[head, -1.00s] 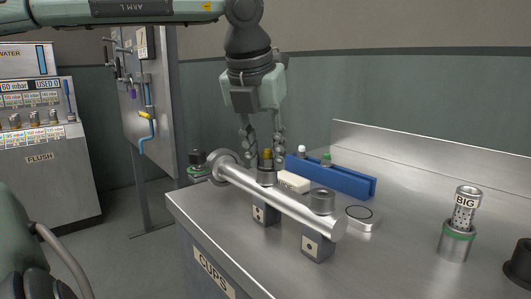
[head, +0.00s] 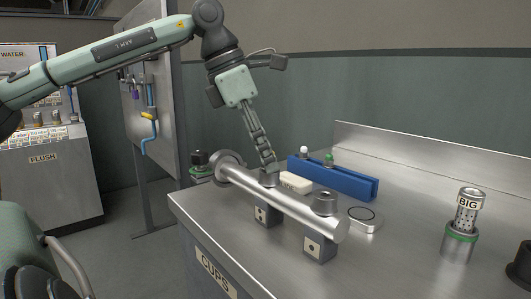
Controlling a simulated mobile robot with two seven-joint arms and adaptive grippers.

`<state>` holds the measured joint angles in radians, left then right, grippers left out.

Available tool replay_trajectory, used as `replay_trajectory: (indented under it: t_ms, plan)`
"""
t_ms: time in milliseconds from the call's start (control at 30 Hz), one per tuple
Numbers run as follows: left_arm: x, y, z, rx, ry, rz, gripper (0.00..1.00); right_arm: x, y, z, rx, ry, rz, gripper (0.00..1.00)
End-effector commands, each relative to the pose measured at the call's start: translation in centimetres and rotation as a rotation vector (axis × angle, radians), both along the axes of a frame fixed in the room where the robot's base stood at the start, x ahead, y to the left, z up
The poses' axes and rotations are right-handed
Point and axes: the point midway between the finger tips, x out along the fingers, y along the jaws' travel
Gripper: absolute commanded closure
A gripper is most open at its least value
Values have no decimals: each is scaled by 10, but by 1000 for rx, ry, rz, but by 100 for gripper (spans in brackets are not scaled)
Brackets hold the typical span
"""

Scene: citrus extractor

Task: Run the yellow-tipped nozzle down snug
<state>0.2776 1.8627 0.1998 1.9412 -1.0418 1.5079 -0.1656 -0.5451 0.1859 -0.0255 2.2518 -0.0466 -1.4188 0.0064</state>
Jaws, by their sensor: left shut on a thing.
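A steel pipe (head: 285,208) lies across two dark blocks on the steel bench, with two round sockets on its top. The yellow-tipped nozzle stood in the farther socket (head: 268,179) a second ago; my left fingers now hide its yellow tip. My left gripper (head: 268,163) comes down tilted onto that spot, its fingers closed around the nozzle. How deep the nozzle sits cannot be seen. The nearer socket (head: 323,203) shows no nozzle. My right gripper is not in view.
A blue rack (head: 345,184) behind the pipe holds a white-tipped nozzle (head: 304,152) and a green-tipped one (head: 329,160). A pale block (head: 296,182), a round disc (head: 364,226) and a "BIG" perforated cylinder (head: 467,205) stand nearby.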

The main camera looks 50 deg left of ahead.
Motion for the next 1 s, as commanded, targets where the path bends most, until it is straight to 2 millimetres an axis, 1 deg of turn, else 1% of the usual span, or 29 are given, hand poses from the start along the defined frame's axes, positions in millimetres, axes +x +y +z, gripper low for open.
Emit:
replay_trajectory:
  t_ms: [67,100,167,200,433,500,567,1000]
  plan:
    - [0,0,-2,1,4,1,90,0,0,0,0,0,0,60]
    - [0,0,-2,1,4,1,71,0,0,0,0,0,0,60]
    - [0,0,-2,1,4,1,64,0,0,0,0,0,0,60]
    - [0,0,-2,1,4,1,62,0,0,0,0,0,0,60]
    - [0,0,-1,2,3,5,62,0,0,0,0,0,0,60]
    - [-1,-1,0,3,2,38,62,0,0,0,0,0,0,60]
    - [-1,-1,0,6,-1,104,62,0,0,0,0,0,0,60]
    - [-2,-5,-1,13,0,837,62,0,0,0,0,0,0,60]
